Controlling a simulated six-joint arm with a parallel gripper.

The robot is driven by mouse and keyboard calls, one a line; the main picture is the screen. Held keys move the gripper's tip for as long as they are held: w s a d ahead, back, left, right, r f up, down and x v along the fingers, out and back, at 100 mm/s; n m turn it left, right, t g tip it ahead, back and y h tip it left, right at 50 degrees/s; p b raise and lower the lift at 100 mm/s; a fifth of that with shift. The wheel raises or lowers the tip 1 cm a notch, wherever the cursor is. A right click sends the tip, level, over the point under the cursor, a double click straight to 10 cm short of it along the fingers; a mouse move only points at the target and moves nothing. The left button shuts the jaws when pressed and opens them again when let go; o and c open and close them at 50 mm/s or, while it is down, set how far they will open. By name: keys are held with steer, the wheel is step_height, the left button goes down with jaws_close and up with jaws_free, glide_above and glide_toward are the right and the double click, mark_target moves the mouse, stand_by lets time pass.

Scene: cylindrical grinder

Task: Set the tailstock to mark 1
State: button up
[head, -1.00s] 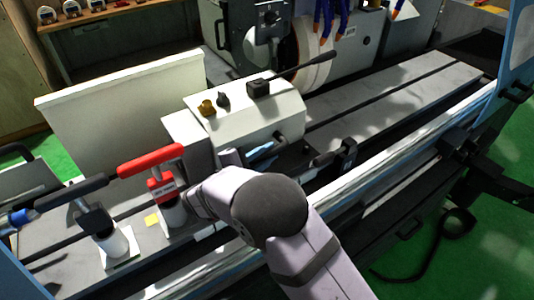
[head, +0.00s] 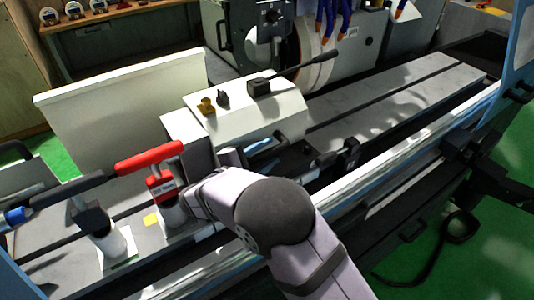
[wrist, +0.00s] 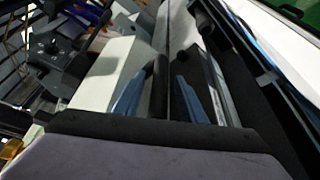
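The tailstock (head: 258,114) is a pale block on the machine table, with a brass knob, dark knobs and a long black lever on top. My gripper (head: 284,156) is low at its front side, partly hidden by my arm. In the wrist view my gripper (wrist: 160,80) shows two blue fingers spread apart. A dark bar (wrist: 158,92) lies between them, with a gap seen at least on the right. The pale tailstock side is left of the fingers there. I cannot make out any position mark.
A red-handled holder (head: 150,159) and other black handles stand at the left on the table. A black clamp (head: 347,153) sits on the front rail to the right. The table top (head: 400,100) right of the tailstock is clear. The grinding wheel (head: 316,69) stands behind.

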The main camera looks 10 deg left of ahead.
mark_target(259, 159)
steer(key=shift+s, duration=0.1)
steer(key=b+v, duration=0.2)
steer(key=v, duration=0.3)
steer(key=shift+s+a+b, duration=0.25)
steer(key=shift+s+b, duration=0.1)
steer(key=shift+b, duration=0.05)
steer(key=shift+s+a+r, duration=0.25)
steer(key=shift+s, duration=0.35)
steer(key=s+d+f+m+g+h, duration=0.1)
steer(key=s+d+f+m+g, duration=0.1)
steer(key=d+g, duration=0.35)
steer(key=s+d+f+m+g, duration=0.2)
steer(key=d+m, duration=0.1)
steer(key=d, duration=0.6)
steer(key=s+d+f+m+g+h, duration=0.1)
steer(key=s+d+f+m+g, duration=0.15)
steer(key=d, duration=0.45)
steer(key=s+d+f+m+g+y, duration=0.2)
steer(key=s+d+f+m+y, duration=0.1)
steer(key=s+m, duration=0.3)
steer(key=s+d+f+m+g+y, duration=0.2)
steer(key=s+d+f+m+y, duration=0.2)
steer(key=s+d+m+y, duration=0.1)
steer(key=shift+s+d+m+y, duration=0.4)
steer(key=shift+s+d, duration=0.15)
steer(key=shift+s, duration=0.6)
